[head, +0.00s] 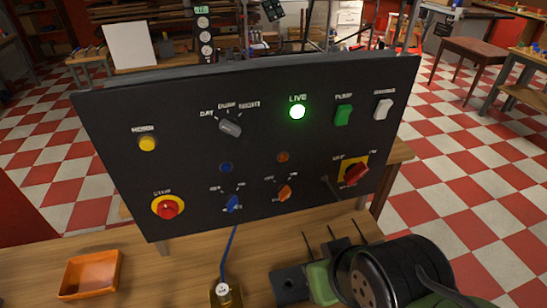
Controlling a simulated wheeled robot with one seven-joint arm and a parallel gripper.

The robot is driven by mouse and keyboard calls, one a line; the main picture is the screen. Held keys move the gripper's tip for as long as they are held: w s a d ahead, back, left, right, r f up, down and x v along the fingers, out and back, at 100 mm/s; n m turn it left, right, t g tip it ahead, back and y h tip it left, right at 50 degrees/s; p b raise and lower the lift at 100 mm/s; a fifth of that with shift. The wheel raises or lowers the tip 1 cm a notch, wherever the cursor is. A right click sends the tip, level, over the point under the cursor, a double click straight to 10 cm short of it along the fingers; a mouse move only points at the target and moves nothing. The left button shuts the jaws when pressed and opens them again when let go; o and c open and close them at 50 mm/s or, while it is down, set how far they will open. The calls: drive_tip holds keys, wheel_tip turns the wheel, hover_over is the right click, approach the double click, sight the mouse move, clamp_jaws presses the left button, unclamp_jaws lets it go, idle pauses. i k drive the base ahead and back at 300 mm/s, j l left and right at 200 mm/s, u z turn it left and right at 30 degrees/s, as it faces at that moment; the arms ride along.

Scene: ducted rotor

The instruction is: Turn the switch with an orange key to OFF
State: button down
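A dark panel (190,185) stands tilted on the wooden bench. The switch with an orange key (284,192) is in its lower middle, below a small dull orange disc (282,157). Its key sits slanted; the small labels around it are too blurred to read, so I cannot tell its position. A similar switch with a blue key (232,203) is to its left. My gripper (330,240) is at the lower right, in front of the panel and below the orange key, apart from it. Its fingers are mostly hidden or too thin to judge.
The panel also carries a red STOP button (168,209), a red rotary knob on yellow (354,172), a grey selector (230,128), a lit green LIVE lamp (297,111) and rockers. An orange tray (90,274) and a brass object with a blue cord (226,293) are on the bench.

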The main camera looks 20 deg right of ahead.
sight(285, 190)
drive_tip(key=j+u, duration=0.35)
drive_tip(key=k+j+u, duration=0.1)
drive_tip(key=u, duration=0.25)
drive_tip(key=j+u, duration=0.35)
drive_tip(key=i+l, duration=0.05)
